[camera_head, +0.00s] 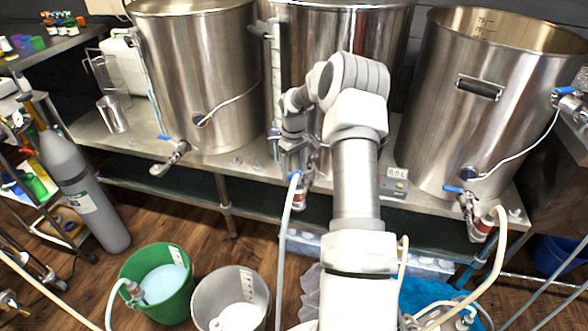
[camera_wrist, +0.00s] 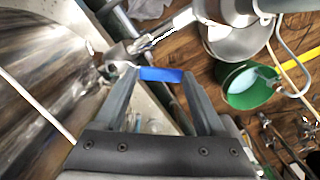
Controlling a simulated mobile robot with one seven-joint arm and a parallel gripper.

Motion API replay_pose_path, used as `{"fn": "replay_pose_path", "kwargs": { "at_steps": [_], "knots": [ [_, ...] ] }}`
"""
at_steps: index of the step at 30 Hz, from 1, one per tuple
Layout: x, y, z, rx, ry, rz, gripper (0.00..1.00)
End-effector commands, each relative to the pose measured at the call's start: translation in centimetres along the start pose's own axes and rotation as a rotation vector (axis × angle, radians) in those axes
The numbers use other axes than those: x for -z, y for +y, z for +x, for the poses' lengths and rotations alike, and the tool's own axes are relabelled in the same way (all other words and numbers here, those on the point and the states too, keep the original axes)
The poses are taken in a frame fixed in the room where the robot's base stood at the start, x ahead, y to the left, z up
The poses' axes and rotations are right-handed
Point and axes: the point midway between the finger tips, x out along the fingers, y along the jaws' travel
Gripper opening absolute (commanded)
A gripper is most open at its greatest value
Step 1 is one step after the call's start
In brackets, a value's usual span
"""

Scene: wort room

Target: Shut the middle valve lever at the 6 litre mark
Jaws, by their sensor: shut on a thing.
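The middle kettle (camera_head: 340,30) stands on the steel bench, partly hidden behind my arm. Its valve has a blue lever (camera_wrist: 160,74), which shows lengthwise between my fingers in the wrist view. My gripper (camera_wrist: 156,78) is shut on this lever. In the head view my gripper (camera_head: 291,150) is at the middle valve, and only a bit of blue shows below it. A pale hose (camera_head: 284,235) hangs from this valve. A small digital display (camera_head: 394,182) sits right of my arm; I cannot read its figure surely.
Left (camera_head: 200,75) and right (camera_head: 480,100) kettles flank the middle one, each with a blue-levered valve. A green bucket (camera_head: 137,266) of pale liquid and a grey bucket (camera_head: 262,290) with whitish contents stand on the floor. Hoses cross the lower right. A gas cylinder (camera_head: 85,185) leans left.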

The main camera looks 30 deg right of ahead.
Motion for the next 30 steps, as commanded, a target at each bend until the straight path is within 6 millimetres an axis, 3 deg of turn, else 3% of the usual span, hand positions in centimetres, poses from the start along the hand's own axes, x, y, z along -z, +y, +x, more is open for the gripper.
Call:
{"fn": "replay_pose_path", "kwargs": {
  "at_steps": [10, 19, 20, 24, 30],
  "knots": [
    [1.3, 0.1, -0.1, -0.001, 0.0, 0.21, 0.0],
    [1.4, 0.2, -0.1, 0.0, 0.0, 0.222, 0.0],
    [1.4, 0.2, -0.1, 0.0, 0.0, 0.222, 0.76],
    [1.4, 0.2, -0.1, 0.0, 0.0, 0.221, 1.0],
    [1.4, 0.2, -0.1, 0.0, 0.0, 0.221, 1.0]
  ]
}}
